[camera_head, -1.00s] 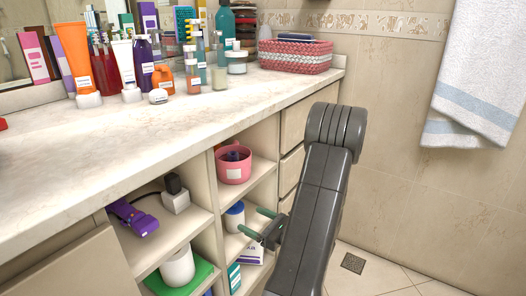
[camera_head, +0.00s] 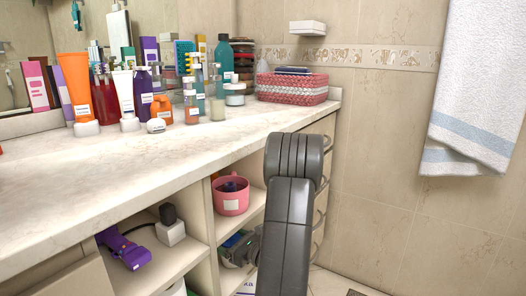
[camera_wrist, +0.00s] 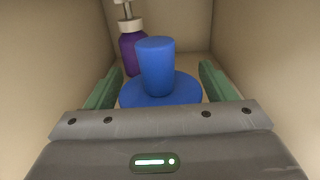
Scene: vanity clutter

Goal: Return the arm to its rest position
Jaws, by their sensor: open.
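My arm (camera_head: 288,215) bends down in front of the open shelves in the head view, its end partly hidden at the lower shelf opening. My gripper (camera_wrist: 158,80) shows in the wrist view with its two green fingers wide apart. A blue cylinder on a wider round blue base (camera_wrist: 156,70) shows between and beyond the fingers. I cannot tell whether the fingers are inside the compartment or touch anything. A purple pump bottle (camera_wrist: 132,52) stands behind the blue thing. Nothing is seen gripped.
Pale compartment walls (camera_wrist: 52,70) flank the gripper on both sides. The counter (camera_head: 130,165) above holds several bottles and a pink basket (camera_head: 292,88). A pink mug (camera_head: 231,196) and a purple device (camera_head: 122,247) sit on nearby shelves. A towel (camera_head: 475,90) hangs at right.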

